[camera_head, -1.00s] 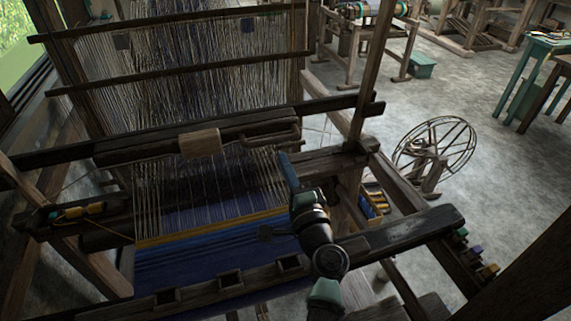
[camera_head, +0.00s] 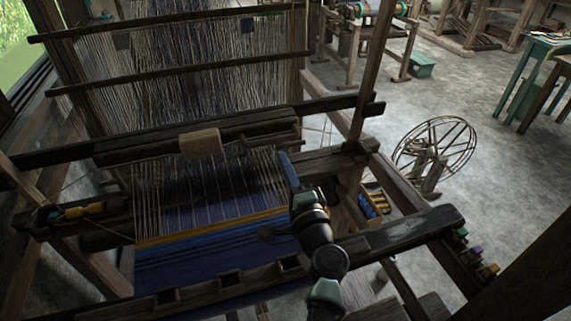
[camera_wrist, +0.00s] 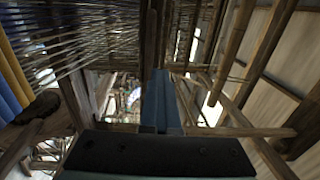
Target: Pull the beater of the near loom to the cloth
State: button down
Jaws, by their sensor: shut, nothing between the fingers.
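The near loom's beater (camera_head: 245,132) is a dark horizontal beam with a pale wooden block (camera_head: 201,143) at its middle. It stands across the warp threads, apart from the cloth, with bare warp between. The cloth (camera_head: 215,257) is blue, with yellow and lighter blue stripes at its far edge. My gripper (camera_head: 285,160) is at the right edge of the warp, below the beater's right end in the picture. Its blue fingers are together and empty; they also show in the wrist view (camera_wrist: 161,100). I cannot tell whether they touch the loom.
The breast beam (camera_head: 400,230) with square notches crosses the front under my arm. A loom post (camera_head: 372,75) rises right of the beater. Colored spools (camera_head: 476,255) sit on the right rail. A spoked wheel (camera_head: 435,147) stands on open floor to the right.

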jog(key=c, duration=1.1)
grip_release()
jog(key=shift+b+v, duration=1.25)
jog(key=shift+v, duration=5.25)
